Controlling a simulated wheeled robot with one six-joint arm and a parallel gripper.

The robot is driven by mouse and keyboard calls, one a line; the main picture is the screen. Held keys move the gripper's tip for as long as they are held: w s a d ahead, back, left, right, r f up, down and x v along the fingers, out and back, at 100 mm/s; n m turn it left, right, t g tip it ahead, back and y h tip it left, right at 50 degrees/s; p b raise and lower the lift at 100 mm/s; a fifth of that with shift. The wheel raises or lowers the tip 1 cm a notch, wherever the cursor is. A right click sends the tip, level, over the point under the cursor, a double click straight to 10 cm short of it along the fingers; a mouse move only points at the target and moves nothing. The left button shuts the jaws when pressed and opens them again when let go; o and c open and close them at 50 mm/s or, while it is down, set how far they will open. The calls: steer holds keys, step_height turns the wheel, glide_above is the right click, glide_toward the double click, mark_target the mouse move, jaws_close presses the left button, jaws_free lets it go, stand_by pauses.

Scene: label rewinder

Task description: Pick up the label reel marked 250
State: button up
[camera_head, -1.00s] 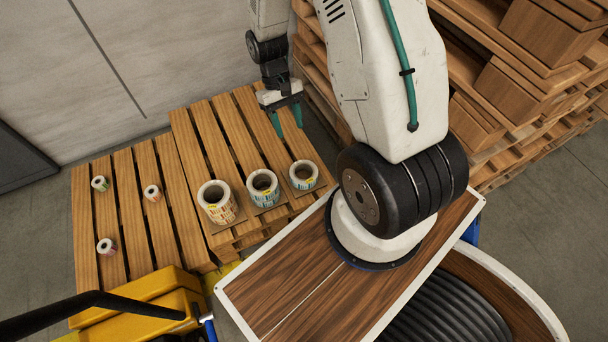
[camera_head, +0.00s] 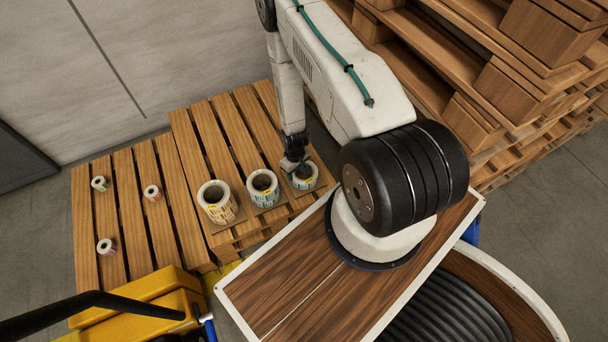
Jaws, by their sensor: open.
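Three larger label reels stand in a row on the right part of the pallets: a tall left reel (camera_head: 217,203), a middle reel (camera_head: 263,189) and a shorter right reel (camera_head: 306,183). Each has a yellow mark, too small to read, so I cannot tell which is 250. My gripper (camera_head: 299,170) is at the right reel, over its top and core, and hides part of it. The fingertips are hard to make out, and I cannot tell whether they touch the reel. The gripper is open.
Three small reels, upper left (camera_head: 99,183), middle (camera_head: 152,193) and lower (camera_head: 106,246), stand on the left pallet (camera_head: 84,220). Stacked pallets (camera_head: 480,90) rise close on the right of my arm. A wall (camera_head: 110,80) is behind.

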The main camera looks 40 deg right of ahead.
mark_target(297, 180)
steer(key=f, duration=0.7)
steer(key=shift+d+f, duration=0.2)
steer(key=shift+f, duration=0.15)
jaws_close()
